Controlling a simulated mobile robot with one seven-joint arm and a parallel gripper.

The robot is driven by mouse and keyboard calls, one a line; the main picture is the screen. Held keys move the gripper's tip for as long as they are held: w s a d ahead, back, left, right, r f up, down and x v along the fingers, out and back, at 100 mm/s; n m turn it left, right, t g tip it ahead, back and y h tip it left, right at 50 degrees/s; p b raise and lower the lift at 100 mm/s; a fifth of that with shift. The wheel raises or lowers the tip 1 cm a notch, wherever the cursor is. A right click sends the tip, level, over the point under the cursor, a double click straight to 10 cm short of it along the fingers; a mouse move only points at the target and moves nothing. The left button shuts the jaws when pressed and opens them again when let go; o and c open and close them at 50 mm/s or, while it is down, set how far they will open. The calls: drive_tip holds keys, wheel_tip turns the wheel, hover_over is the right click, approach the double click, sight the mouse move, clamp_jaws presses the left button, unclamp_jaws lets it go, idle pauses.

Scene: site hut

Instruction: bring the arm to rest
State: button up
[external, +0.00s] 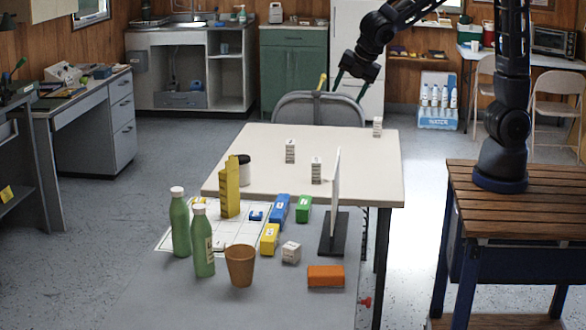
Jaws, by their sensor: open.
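My arm reaches in from the upper right, from its base on the slatted wooden stand. My gripper (349,86) hangs in the air above the far edge of the white table (350,200), by the back of a grey folding chair (318,108). Its fingers are apart, pointing down, and I see nothing between them. It appears clear of the small white boxes on the table, of which one (290,151) stands nearest the middle. Fine detail at the fingertips is too small to make out.
In front stand two green bottles (203,240), a brown cup (239,266), a yellow carton (230,188), an orange block (325,276), several coloured boxes and an upright white panel (335,195) on a dark foot. The slatted wooden stand (530,205) is at right. Floor at left is open.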

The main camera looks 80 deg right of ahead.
drive_tip(key=s+d+r+m, duration=0.6)
drive_tip(key=s+d+m, duration=0.3)
drive_tip(key=s, duration=0.4)
drive_tip(key=s+d+m+y, duration=0.1)
drive_tip(key=s+d+m, duration=0.2)
drive_tip(key=s, duration=0.4)
drive_tip(key=s+d+m+y, duration=0.1)
drive_tip(key=s+m, duration=0.3)
drive_tip(key=s, duration=0.4)
drive_tip(key=shift+d+m, duration=0.3)
drive_tip(key=shift+d, duration=0.6)
